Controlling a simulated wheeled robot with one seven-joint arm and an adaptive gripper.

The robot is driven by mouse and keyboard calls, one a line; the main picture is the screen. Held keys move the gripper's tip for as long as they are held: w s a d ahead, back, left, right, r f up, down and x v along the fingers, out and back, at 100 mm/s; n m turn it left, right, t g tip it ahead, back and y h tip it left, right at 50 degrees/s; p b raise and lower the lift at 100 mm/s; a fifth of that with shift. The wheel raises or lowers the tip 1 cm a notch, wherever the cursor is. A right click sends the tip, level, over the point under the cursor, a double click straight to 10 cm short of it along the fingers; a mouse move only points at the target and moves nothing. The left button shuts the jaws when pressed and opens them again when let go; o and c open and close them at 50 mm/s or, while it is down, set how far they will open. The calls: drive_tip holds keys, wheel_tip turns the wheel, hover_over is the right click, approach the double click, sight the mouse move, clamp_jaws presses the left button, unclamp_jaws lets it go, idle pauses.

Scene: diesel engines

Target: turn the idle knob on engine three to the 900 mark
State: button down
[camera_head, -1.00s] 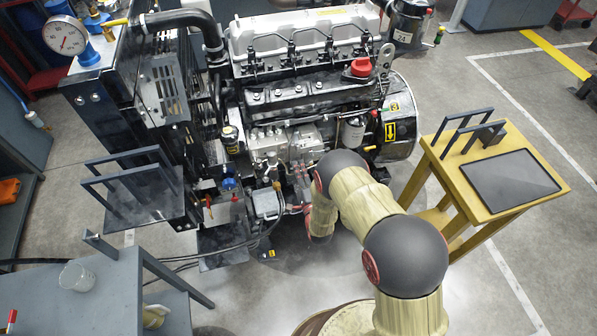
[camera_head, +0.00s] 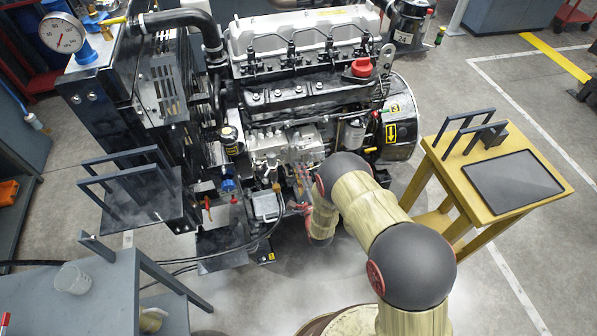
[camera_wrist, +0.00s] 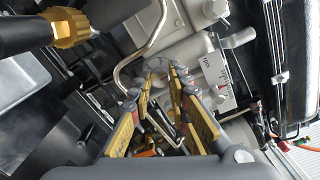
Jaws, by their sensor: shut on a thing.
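The engine (camera_head: 300,95), with a light grey top cover, stands in the middle of the head view. A small number decal on its right end seems to read 3. In the wrist view, my gripper (camera_wrist: 158,80) has its yellow-and-grey fingers shut on a small pale part, taken to be the idle knob (camera_wrist: 158,68), mostly hidden between the fingertips. A white label plate (camera_wrist: 212,80) with small dark lettering, perhaps "rpm", lies just right of the fingertips. I cannot read the knob's pointer or a 900 mark.
A bent metal pipe (camera_wrist: 150,45) and a dark rod with a gold collar (camera_wrist: 72,27) are close to the fingers. A yellow stand (camera_head: 480,215) with a dark tablet is at right. A grey bench (camera_head: 95,300) with a beaker (camera_head: 73,279) is at lower left.

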drive_tip(key=c, duration=2)
unclamp_jaws()
drive_tip(key=shift+o, duration=0.2)
drive_tip(key=v, duration=1.2)
